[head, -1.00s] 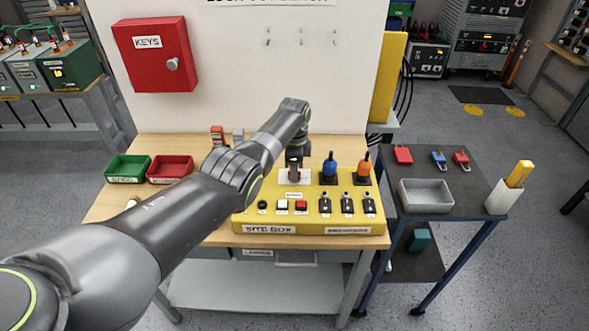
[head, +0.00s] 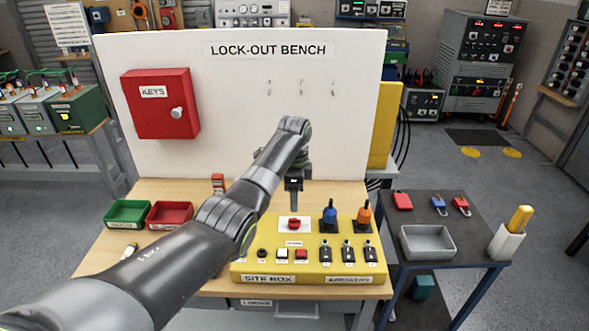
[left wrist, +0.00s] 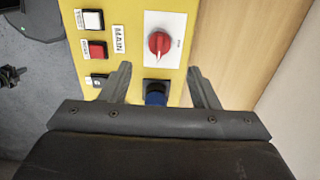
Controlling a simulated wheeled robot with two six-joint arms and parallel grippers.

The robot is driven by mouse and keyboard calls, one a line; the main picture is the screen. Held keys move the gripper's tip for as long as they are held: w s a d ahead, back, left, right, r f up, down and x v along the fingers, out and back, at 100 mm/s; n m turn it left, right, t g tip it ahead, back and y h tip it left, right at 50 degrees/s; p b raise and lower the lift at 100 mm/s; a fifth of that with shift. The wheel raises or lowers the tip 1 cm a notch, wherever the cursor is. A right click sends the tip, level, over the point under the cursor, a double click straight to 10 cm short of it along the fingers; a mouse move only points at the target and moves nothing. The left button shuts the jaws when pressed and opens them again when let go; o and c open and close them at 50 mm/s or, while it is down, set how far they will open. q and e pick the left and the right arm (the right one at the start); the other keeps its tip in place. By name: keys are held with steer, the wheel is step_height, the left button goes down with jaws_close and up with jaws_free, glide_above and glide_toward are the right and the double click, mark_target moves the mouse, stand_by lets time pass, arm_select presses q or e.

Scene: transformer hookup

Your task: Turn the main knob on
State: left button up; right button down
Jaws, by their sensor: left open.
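The red main knob (head: 293,223) sits on a white square plate on the yellow site box (head: 262,270). In the left wrist view the knob (left wrist: 160,43) lies just beyond the fingertips, beside a label reading MAIN. A pale line shows on it; I cannot tell for sure which setting it marks. My left gripper (head: 293,203) hangs above and behind the knob, pointing down. In the left wrist view the gripper (left wrist: 158,72) is open, its fingers apart and empty, clear of the knob. My right gripper is not in view.
A blue knob (head: 330,214) and an orange knob (head: 364,213) stand right of the main knob. Push buttons and switches line the box front. Green (head: 127,213) and red (head: 169,214) trays lie left. The white back panel (head: 230,100) rises behind.

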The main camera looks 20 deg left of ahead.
arm_select(q)
step_height(320, 180, up, 9)
steer(key=b, duration=0.1)
steer(key=shift+b, duration=0.35)
steer(key=shift+f, duration=0.1)
